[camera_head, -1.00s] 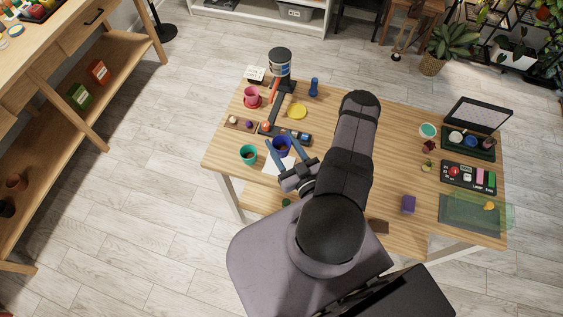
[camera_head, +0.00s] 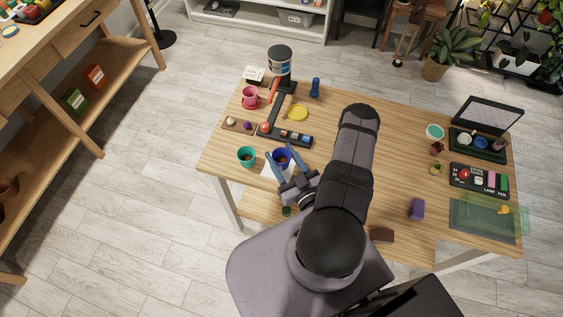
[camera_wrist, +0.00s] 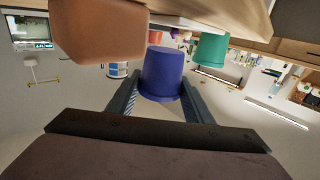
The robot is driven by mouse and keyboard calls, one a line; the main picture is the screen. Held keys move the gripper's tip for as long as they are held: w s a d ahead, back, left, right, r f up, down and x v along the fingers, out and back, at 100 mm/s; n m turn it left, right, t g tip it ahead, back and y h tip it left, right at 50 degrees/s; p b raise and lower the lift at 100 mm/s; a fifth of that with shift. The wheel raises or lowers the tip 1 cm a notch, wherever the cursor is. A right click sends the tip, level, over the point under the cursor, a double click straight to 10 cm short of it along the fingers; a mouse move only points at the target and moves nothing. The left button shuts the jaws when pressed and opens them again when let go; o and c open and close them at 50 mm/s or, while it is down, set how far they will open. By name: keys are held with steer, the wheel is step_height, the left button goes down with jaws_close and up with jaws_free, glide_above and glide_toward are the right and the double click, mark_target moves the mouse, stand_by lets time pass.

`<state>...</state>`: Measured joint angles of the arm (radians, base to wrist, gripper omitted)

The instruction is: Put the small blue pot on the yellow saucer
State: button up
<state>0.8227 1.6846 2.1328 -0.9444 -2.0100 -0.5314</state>
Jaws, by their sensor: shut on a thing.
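The small blue pot (camera_head: 282,157) is held between the fingers of my gripper (camera_head: 285,164), over the left front part of the table. In the wrist view the blue pot (camera_wrist: 162,74) sits between both fingers (camera_wrist: 161,98), its narrow end toward the top of the picture. Whether it is clear of the tabletop is hard to tell. The yellow saucer (camera_head: 298,112) lies flat on the table farther back, beyond the pot, and looks empty. I cannot pick it out in the wrist view.
A teal pot (camera_head: 246,156) stands close left of the blue pot. A dark T-shaped holder (camera_head: 290,136) lies between pot and saucer. A red pot (camera_head: 251,98), a blue bottle (camera_head: 315,88) and a tall can (camera_head: 280,62) stand farther back. A purple block (camera_head: 417,208) is right.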

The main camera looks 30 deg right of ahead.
mark_target(286, 167)
steer(key=shift+f+b, duration=0.45)
steer(key=shift+f, duration=0.8)
steer(key=shift+f, duration=0.1)
steer(key=shift+f, duration=0.15)
steer(key=o, duration=1)
steer(key=shift+s+d+f+b, duration=0.1)
steer(key=shift+s+b, duration=0.8)
steer(key=shift+s, duration=0.5)
steer(key=shift+s+b, duration=1)
steer(key=shift+s, duration=1.25)
steer(key=shift+o, duration=0.2)
